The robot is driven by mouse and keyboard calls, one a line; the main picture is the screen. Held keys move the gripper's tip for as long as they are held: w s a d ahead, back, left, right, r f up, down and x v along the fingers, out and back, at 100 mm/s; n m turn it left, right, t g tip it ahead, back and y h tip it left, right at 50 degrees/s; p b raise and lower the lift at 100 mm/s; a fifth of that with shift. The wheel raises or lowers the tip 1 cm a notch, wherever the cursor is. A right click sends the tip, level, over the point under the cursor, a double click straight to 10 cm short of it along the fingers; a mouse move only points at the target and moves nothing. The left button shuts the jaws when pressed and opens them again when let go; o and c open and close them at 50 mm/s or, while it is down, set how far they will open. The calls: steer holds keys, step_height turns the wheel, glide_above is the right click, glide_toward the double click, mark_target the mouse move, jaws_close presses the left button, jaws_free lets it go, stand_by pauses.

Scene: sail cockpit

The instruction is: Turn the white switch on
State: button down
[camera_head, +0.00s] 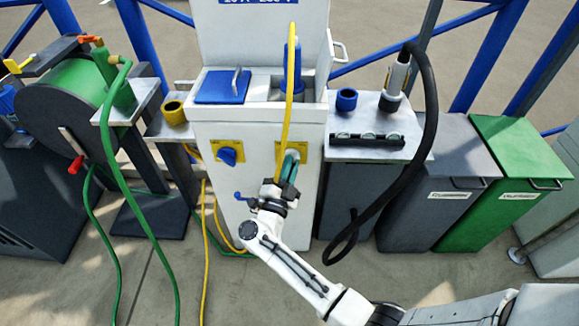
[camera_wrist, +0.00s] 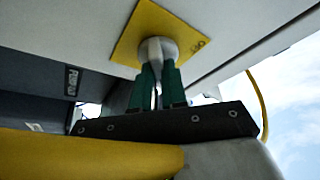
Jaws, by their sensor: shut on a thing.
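The white switch (camera_wrist: 155,47) is a round knob with a grip bar on a square yellow plate (camera_wrist: 126,45), seen in the wrist view. The plate is on the front of the white pedestal (camera_head: 212,176). My gripper (camera_wrist: 159,78) has green fingers and is shut on the switch's bar, one finger on each side. In the head view my gripper (camera_head: 290,164) reaches up to the right-hand yellow plate (camera_head: 302,147) and hides most of the switch. A blue switch (camera_head: 227,156) sits on another yellow plate to the left.
A yellow cable (camera_head: 289,90) hangs from a blue plug down the pedestal front, close to my gripper. A black cable (camera_head: 428,95) loops on the right, near bins (camera_head: 510,155). A hose reel (camera_head: 78,90) stands on the left.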

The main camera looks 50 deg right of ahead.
steer(key=c, duration=1.2)
jaws_free()
steer(key=shift+o, duration=0.2)
steer(key=shift+a, duration=0.1)
steer(key=v, duration=1)
steer(key=shift+s+a+f, duration=0.2)
steer(key=shift+a, duration=0.05)
steer(key=shift+w, duration=0.1)
